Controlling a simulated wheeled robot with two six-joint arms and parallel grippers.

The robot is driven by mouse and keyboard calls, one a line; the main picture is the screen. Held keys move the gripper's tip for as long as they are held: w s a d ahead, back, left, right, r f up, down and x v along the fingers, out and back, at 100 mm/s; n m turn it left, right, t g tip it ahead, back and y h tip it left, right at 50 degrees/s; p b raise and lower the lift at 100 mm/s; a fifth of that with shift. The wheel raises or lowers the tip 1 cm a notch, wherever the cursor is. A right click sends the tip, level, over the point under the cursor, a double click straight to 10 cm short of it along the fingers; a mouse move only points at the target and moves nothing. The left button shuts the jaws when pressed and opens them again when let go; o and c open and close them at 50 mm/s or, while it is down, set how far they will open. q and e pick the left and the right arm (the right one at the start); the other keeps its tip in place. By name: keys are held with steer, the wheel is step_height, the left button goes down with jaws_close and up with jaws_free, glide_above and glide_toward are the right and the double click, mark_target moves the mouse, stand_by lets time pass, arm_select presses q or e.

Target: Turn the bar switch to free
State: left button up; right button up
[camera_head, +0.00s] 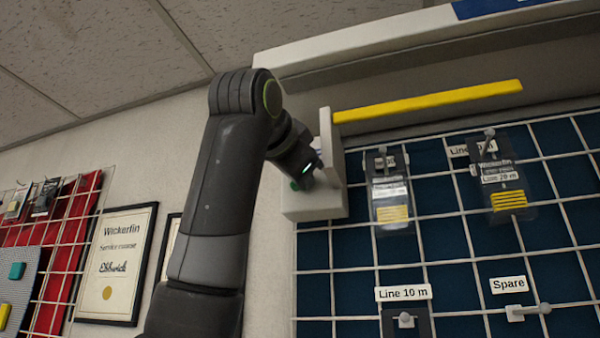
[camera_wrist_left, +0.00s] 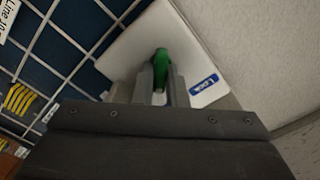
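The bar switch (camera_wrist_left: 160,62) is a green bar on a white plate (camera_wrist_left: 128,50) in the left wrist view. A blue label (camera_wrist_left: 204,83), which seems to read "Lock", sits on the plate to the right of the bar. My left gripper (camera_wrist_left: 162,82) has its two fingers close on either side of the green bar and looks shut on it. In the head view, my left gripper (camera_head: 303,180) reaches the white box (camera_head: 318,205) and hides most of the switch. My right gripper is in neither view.
A yellow strip (camera_head: 430,100) runs right from the box under a white overhang (camera_head: 370,40). A wire grid on a blue panel (camera_head: 450,250) holds labelled tags and hooks below and right. Framed certificates (camera_head: 118,262) hang on the left wall.

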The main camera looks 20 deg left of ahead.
arm_select(q)
steer(key=o, duration=0.5)
steer(key=shift+r, duration=0.1)
steer(key=shift+c, duration=0.2)
steer(key=s+b, duration=0.7)
steer(key=s, duration=1)
steer(key=shift+s+a, duration=0.25)
steer(key=shift+a, duration=0.05)
